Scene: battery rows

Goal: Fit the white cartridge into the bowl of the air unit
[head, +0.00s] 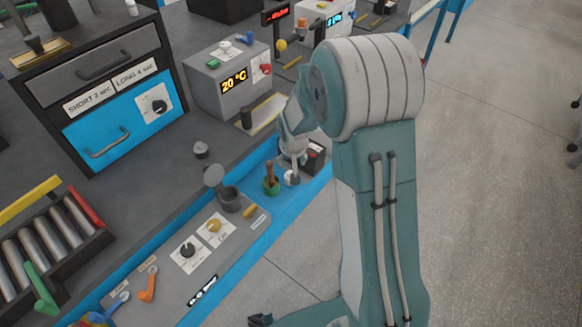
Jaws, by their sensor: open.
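My gripper (294,158) points down over the blue front ledge, at the end of my arm. It is small in view and partly covered by my own wrist; its jaws are open. A small white round piece (292,179), possibly the white cartridge, shows just below the jaws. I cannot tell whether the fingers touch it. A dark grey open cup (231,197), which looks like the bowl of the air unit, stands on the grey panel to the left of my gripper. A round grey lid (213,177) is tilted up behind it.
A green pot with a brown handle (271,181) stands between the cup and my gripper. A dark box with red (314,154) is close right of the gripper. The panel (165,285) carries knobs and levers. A temperature unit (225,80) stands behind. Open floor lies right.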

